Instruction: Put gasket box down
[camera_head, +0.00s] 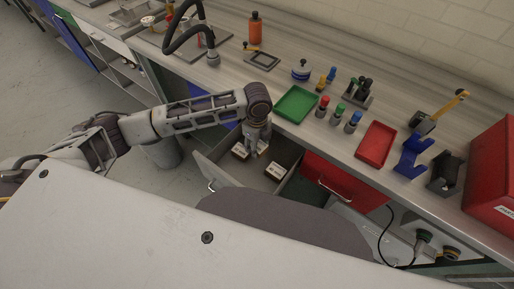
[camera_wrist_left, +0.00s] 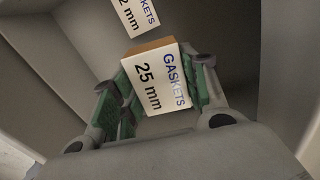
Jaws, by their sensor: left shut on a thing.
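My left gripper (camera_head: 256,146) points down into an open grey drawer (camera_head: 212,172) below the bench. In the left wrist view its green-padded fingers (camera_wrist_left: 160,98) are shut on a box labelled "GASKETS 25 mm" (camera_wrist_left: 160,80), one finger on each side. The box is inside the drawer; whether it touches the floor I cannot tell. A second gasket box, its label ending in "2 mm" (camera_wrist_left: 136,14), lies beyond it, apart. In the head view, white-labelled boxes lie in the drawer at left (camera_head: 240,150) and right (camera_head: 276,172). My right gripper is out of view.
The bench above holds a green tray (camera_head: 296,104), a red tray (camera_head: 375,144), several small capped bottles and a red case (camera_head: 494,176) at the right. A red drawer front (camera_head: 342,182) is beside the open drawer. The drawer walls are close around the gripper.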

